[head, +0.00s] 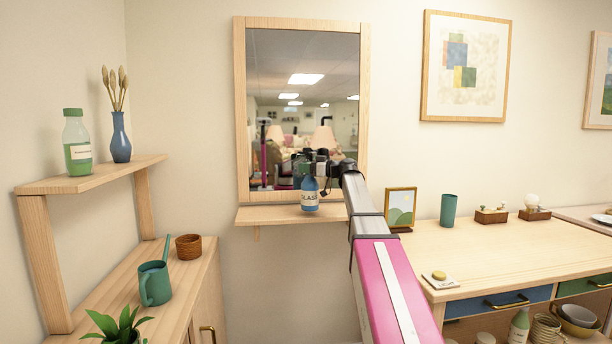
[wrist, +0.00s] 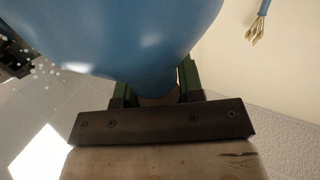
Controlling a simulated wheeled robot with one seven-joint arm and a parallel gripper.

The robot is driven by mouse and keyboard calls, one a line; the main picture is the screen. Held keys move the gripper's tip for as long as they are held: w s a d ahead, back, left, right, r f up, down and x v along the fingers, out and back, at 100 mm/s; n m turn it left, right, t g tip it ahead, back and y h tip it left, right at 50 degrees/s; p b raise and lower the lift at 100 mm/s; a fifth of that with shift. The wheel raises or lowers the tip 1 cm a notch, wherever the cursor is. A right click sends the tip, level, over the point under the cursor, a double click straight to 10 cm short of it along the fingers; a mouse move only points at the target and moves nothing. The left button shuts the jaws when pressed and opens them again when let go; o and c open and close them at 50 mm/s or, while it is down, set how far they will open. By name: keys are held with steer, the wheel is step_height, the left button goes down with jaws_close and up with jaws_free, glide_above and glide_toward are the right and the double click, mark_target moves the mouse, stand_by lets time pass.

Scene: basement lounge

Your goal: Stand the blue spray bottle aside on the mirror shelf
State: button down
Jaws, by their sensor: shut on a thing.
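The blue spray bottle (head: 310,196) with a white label is upright at the mirror shelf (head: 262,215), a narrow wooden ledge under the mirror. My gripper (head: 311,172) is shut on the bottle's upper part from above. The bottle's base overlaps the shelf's right half; I cannot tell whether it touches the wood or hangs just above it. In the wrist view the bottle's blue body (wrist: 120,35) fills the upper left, with my gripper's green fingers (wrist: 157,88) on either side of its narrow end. My gripper hides the bottle's top.
The wood-framed mirror (head: 275,110) stands right behind the bottle. The shelf's left half is clear. A framed picture (head: 400,208) and a green cup (head: 448,210) stand on the counter at right. A wall shelf (head: 100,178) at left holds a green-capped bottle (head: 77,142) and a blue vase (head: 120,138).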

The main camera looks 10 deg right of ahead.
steer(key=shift+r, duration=0.85)
steer(key=s+a+r, duration=0.6)
steer(key=a+r, duration=0.1)
steer(key=a, duration=0.3)
steer(key=w+d+m+t+h, duration=0.3)
steer(key=d, duration=0.7)
steer(key=w+d+m+t+h, duration=0.3)
steer(key=d+t+h, duration=0.1)
steer(key=d, duration=0.6)
steer(key=w+d+f, duration=0.3)
steer(key=d+f, duration=0.7)
steer(key=shift+w+d+f, duration=0.3)
steer(key=shift+d+f, duration=0.05)
steer(key=shift+f, duration=0.2)
steer(key=c, duration=0.7)
jaws_free()
steer(key=shift+c, duration=0.2)
